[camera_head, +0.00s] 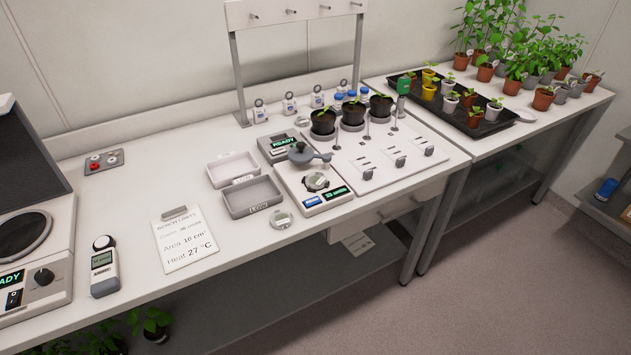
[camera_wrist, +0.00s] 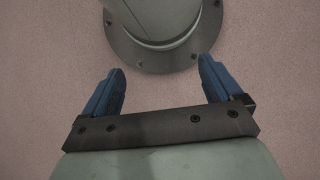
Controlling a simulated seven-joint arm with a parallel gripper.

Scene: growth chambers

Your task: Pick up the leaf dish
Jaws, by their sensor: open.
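A small round pale dish (camera_head: 282,218) with a bit of green lies flat on the bench, in front of the grey tray, and looks like the leaf dish. A similar small round dish (camera_head: 303,121) lies farther back, so I cannot be sure which is meant. My gripper (camera_wrist: 161,66) shows only in the wrist view, its blue fingers spread and empty. It is over the pink floor and a round grey base, away from the bench. No dish is in the wrist view.
Two shallow trays, one pale (camera_head: 232,168) and one grey (camera_head: 252,196), stand behind the dish. A scale (camera_head: 312,201) is close on its right, a clipboard (camera_head: 187,240) to its left. Black plant pots (camera_head: 352,115) stand farther back. The bench front is mostly clear.

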